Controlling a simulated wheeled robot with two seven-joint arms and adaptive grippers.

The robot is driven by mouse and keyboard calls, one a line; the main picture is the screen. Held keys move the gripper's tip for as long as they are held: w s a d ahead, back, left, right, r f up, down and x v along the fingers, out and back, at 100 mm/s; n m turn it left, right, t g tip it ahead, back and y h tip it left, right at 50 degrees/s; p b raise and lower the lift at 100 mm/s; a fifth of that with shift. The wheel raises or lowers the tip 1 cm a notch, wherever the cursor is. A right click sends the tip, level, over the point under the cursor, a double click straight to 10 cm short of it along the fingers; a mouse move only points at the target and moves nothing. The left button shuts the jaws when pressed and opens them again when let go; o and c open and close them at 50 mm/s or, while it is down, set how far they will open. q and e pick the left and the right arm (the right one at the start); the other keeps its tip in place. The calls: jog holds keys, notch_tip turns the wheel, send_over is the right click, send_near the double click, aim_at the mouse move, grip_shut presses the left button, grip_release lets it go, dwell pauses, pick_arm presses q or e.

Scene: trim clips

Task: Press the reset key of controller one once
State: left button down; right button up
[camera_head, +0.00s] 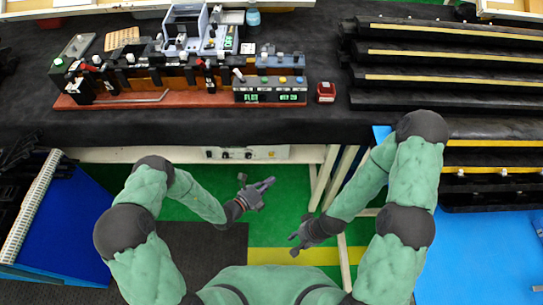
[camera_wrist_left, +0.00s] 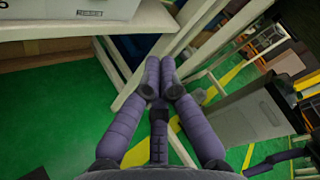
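A dark controller box (camera_head: 270,91) with two green-lit displays sits at the right end of the bench fixture in the head view. Small coloured keys show along its top. Their labels are too small to read, so I cannot tell which is the reset key or which half is controller one. My left gripper (camera_head: 268,184) is well below the box in the picture, over the green floor and apart from the bench. In the left wrist view its purple fingers (camera_wrist_left: 160,68) come together at the tips with nothing between them. My right gripper (camera_head: 297,238) is lower still, its fingers unclear.
A small red-and-black box (camera_head: 326,92) stands right of the controller. Black stepped trim racks (camera_head: 440,70) fill the right side. The black bench top (camera_head: 200,124) is clear in front of the fixture. A pale panel (camera_head: 246,153) and wooden legs are under the bench edge.

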aim_at(272, 155)
pick_arm(q)
jog(key=w+b, duration=0.3)
jog(key=w, duration=0.5)
jog(key=shift+w, duration=0.15)
jog(key=shift+w, duration=0.2)
dwell(1.3)
jog(key=shift+w, duration=0.2)
jog(key=shift+w, duration=0.45)
dwell(0.7)
dwell(0.4)
jog(key=shift+s+p, duration=0.3)
jog(key=shift+s, duration=0.55)
jog(key=shift+s, duration=0.1)
